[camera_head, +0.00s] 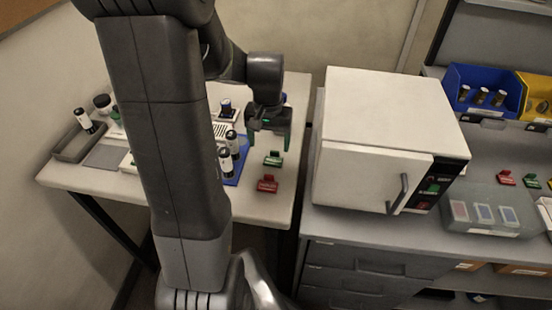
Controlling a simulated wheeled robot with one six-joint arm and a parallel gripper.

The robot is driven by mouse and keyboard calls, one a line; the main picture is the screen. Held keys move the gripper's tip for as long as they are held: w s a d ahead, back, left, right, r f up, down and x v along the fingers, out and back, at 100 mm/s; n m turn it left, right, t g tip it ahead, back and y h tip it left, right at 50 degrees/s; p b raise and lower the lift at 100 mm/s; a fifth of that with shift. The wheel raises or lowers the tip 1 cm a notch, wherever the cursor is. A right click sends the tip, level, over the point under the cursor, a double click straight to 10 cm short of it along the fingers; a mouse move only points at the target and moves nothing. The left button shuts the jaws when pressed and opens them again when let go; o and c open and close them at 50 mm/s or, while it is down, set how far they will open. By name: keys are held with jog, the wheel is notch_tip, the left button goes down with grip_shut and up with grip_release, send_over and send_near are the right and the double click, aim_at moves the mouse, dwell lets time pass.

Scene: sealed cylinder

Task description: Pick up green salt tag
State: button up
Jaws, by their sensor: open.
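A small green tag (273,158) lies on the right part of the white table, just behind a similar red tag (268,184). I cannot read any lettering on either one. My gripper (267,143) is open and points down over the table, just behind and above the green tag in the picture. Nothing shows between its fingers. I cannot tell its exact height above the tag.
A blue mat (235,174) with dark, white-capped cylinders (225,162) is left of the tags. A grey tray (70,150) stands at the far left. A white oven-like box (380,130) stands right of the table. My arm hides the table's middle.

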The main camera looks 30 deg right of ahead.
aim_at(273, 163)
notch_tip(273, 163, down, 2)
jog(key=shift+f, duration=0.1)
jog(key=shift+d+f+p, duration=0.25)
jog(key=shift+f+p, duration=0.05)
jog(key=shift+f, duration=1)
jog(key=shift+d+f+p, duration=0.2)
jog(key=shift+f+p, duration=0.1)
jog(key=shift+f, duration=0.95)
jog(key=c, duration=1)
jog(key=shift+c, duration=0.2)
jog(key=shift+r, duration=0.15)
